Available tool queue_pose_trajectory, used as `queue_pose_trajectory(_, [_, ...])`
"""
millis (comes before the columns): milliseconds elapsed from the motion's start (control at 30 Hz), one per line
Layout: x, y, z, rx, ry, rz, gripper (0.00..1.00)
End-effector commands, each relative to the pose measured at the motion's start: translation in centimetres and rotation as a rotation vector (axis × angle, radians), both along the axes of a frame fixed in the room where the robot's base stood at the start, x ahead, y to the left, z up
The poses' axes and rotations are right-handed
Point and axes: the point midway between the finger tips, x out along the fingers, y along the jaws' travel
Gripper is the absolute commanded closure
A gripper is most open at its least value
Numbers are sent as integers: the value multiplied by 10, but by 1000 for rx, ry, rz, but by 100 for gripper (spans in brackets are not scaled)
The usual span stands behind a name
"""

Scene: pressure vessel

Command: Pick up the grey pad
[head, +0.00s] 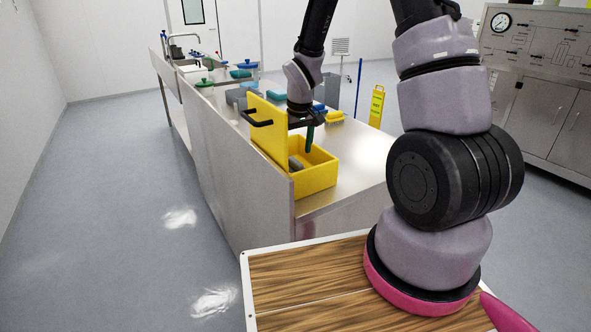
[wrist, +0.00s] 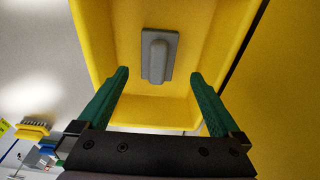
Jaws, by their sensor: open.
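The grey pad (wrist: 159,57) lies on the floor of an open yellow box (wrist: 192,105). It is a flat grey plate with a raised handle. In the head view the pad (head: 296,163) shows partly, inside the box (head: 315,181) at the near end of the steel counter. My gripper (wrist: 158,88) has green fingers spread wide, with nothing between them. In the wrist view the fingertips lie to either side below the pad, apart from it. In the head view my gripper (head: 309,150) hangs above the box, pointing down; one finger is hidden.
The box's yellow lid (head: 267,130) stands upright on the left, with a black handle (head: 258,119). A yellow brush (head: 334,117) lies on the counter behind the box. The counter (head: 362,155) is clear to the right. A yellow floor sign (head: 377,106) stands beyond.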

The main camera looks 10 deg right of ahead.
Motion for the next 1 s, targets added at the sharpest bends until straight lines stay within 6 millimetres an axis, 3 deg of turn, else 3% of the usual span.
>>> queue_pose_trajectory(167, [2, 0, -13, 0, 1, -1, 0])
queue_pose_trajectory(467, [7, -1, -54, 0, 1, -2, 0])
queue_pose_trajectory(767, [9, -1, -59, 1, -2, -2, 0])
queue_pose_trajectory(1000, [8, -1, -58, 1, -2, -2, 87])
